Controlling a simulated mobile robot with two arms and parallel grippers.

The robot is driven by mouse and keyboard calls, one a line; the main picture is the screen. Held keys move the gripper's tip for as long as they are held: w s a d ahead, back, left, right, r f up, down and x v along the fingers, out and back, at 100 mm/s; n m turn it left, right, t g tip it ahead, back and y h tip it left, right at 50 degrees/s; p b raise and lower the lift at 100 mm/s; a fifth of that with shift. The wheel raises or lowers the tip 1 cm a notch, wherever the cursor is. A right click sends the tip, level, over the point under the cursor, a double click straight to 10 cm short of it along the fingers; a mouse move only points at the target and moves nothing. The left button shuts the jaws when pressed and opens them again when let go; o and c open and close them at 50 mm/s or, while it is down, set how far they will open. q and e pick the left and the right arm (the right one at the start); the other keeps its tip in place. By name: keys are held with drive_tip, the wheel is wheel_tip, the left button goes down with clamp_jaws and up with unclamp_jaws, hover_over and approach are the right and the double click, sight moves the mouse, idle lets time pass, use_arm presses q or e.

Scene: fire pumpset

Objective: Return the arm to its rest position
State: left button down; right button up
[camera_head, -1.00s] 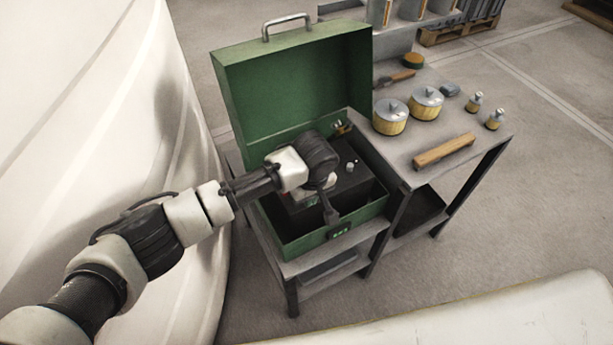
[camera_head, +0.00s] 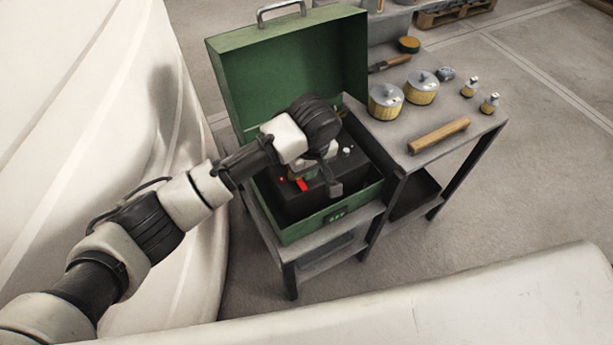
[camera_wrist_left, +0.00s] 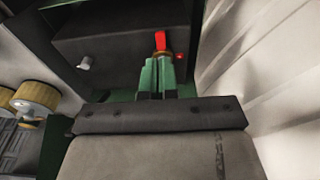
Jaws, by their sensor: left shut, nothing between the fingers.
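My left arm reaches in from the left over an open green metal box (camera_head: 262,216). My left gripper (camera_head: 335,187) is shut and empty, above the black unit (camera_head: 287,203) inside the box. In the left wrist view its closed fingers (camera_wrist_left: 158,78) point at the unit's panel. A red lever (camera_head: 301,185) sits on that panel, with a small lit red lamp beside it. The lever also shows just beyond the fingertips in the wrist view (camera_wrist_left: 161,40); I cannot tell whether they touch. My right gripper is not in view.
The box's raised lid (camera_head: 290,70) stands behind the arm. A grey bench (camera_head: 400,142) at right holds two yellow-sided canisters, two small bottles and a wooden bar (camera_head: 438,135). A large white curved surface (camera_head: 90,120) rises close at left. Floor at right is open.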

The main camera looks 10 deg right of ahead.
use_arm(q)
drive_tip(key=shift+s+r, duration=0.15)
drive_tip(key=shift+r, duration=1.3)
